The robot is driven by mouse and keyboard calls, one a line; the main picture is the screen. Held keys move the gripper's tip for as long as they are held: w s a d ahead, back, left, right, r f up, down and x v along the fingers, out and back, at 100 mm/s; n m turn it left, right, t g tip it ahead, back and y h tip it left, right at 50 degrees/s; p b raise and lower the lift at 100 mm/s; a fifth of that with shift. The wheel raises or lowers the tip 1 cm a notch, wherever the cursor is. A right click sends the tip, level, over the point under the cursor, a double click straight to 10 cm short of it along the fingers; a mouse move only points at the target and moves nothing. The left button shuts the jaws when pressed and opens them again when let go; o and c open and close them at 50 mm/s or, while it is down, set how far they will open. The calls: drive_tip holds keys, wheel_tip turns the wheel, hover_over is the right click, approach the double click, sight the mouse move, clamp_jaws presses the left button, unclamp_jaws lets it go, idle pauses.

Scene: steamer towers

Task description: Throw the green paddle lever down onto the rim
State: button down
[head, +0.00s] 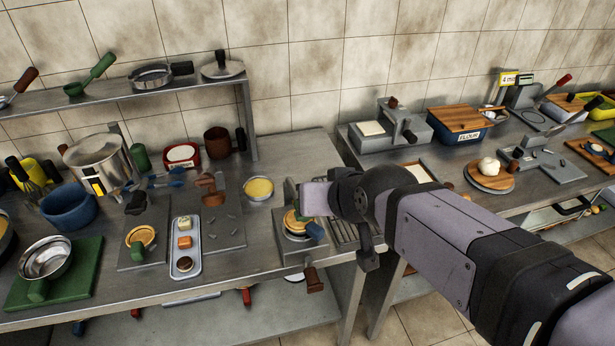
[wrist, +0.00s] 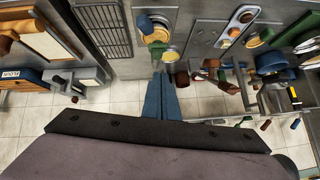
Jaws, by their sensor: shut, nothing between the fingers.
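A small grey press-like station (head: 291,246) stands near the front edge of the left table, with a round golden piece (head: 293,222) on it. A green part (head: 303,214), which looks like the paddle lever, shows beside my gripper. In the wrist view the green part (wrist: 157,47) lies just beyond the fingertips. My wrist hides part of the station, so the lever's exact angle and any contact are unclear.
A slatted grate (head: 350,232) lies to the right, partly behind my arm. A gap separates the two tables.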

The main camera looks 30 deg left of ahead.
drive_tip(key=s+d+f+t+p, duration=0.1)
drive_tip(key=s+d+f+p, duration=0.1)
drive_tip(key=d+f, duration=0.15)
drive_tip(key=r, duration=0.1)
drive_tip(key=w+a+r+t+y, duration=0.1)
drive_tip(key=w+a+r+y, duration=0.1)
drive_tip(key=shift+w+r+t, duration=0.15)
drive_tip(key=shift+r+t, duration=0.1)
drive_tip(key=shift+t, duration=0.15)
drive_tip(key=p+x, duration=0.3)
drive_tip(key=x, duration=0.6)
drive_tip(key=shift+w+a, duration=0.1)
drive_tip(key=shift+a, duration=0.1)
wheel_tip(320, 180, down, 3)
drive_tip(key=shift+a+r+p, duration=0.15)
drive_tip(key=shift+p, duration=0.6)
drive_tip(key=shift+s+f, duration=0.4)
drive_tip(key=shift+f, duration=0.3)
